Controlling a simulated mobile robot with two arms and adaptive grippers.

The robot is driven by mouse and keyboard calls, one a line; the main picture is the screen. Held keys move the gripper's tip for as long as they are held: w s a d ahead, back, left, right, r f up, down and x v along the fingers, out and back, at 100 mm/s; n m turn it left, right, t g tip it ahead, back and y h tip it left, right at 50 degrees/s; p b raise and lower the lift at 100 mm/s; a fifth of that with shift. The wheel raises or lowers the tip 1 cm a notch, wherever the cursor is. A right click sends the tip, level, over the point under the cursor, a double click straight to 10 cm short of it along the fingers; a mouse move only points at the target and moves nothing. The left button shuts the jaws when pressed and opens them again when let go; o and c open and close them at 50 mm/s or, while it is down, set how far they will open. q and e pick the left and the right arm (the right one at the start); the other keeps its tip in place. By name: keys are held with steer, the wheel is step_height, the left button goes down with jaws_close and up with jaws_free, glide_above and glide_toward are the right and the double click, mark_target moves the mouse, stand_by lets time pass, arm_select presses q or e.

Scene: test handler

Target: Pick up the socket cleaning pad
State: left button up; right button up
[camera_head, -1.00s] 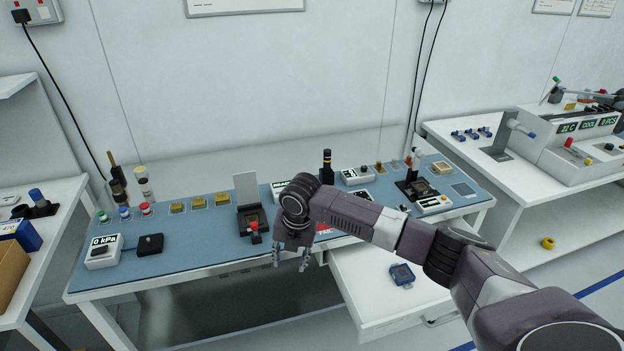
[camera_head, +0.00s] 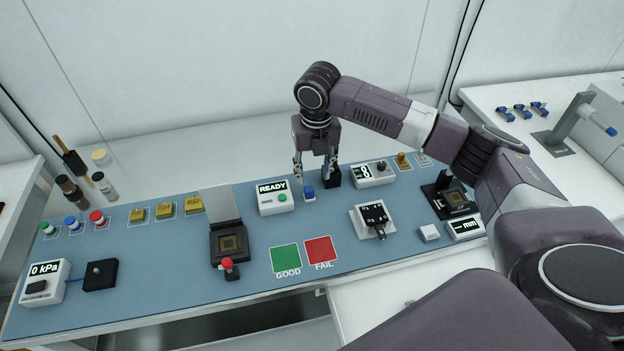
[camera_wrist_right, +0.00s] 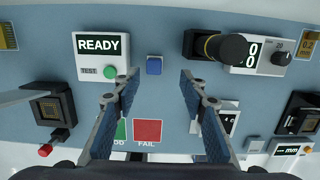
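A small blue block (camera_head: 309,194), which looks like the socket cleaning pad, lies on the blue mat just right of the READY box. In the right wrist view the blue block (camera_wrist_right: 154,65) shows between and just beyond the fingertips. My right gripper (camera_head: 314,178) points down above it, fingers spread and nothing between them. The right wrist view also shows the gripper (camera_wrist_right: 160,78) open. My left gripper is not in view.
The READY test box (camera_head: 272,197) stands close on the left. Green and red pads (camera_head: 320,249) and an open socket (camera_head: 229,243) lie nearer the front.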

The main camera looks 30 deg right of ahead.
mark_target(309, 188)
steer(key=shift+s+a+f, duration=0.15)
steer(key=shift+a+f, duration=0.1)
steer(key=shift+f, duration=0.55)
steer(key=f+p, duration=0.1)
steer(key=f, duration=0.1)
steer(key=w+f+p, duration=0.1)
steer(key=f, duration=0.1)
steer(key=shift+a+f, duration=0.2)
steer(key=shift+f, duration=0.15)
steer(key=shift+w+f, duration=0.1)
steer(key=shift+f, duration=0.3)
jaws_close()
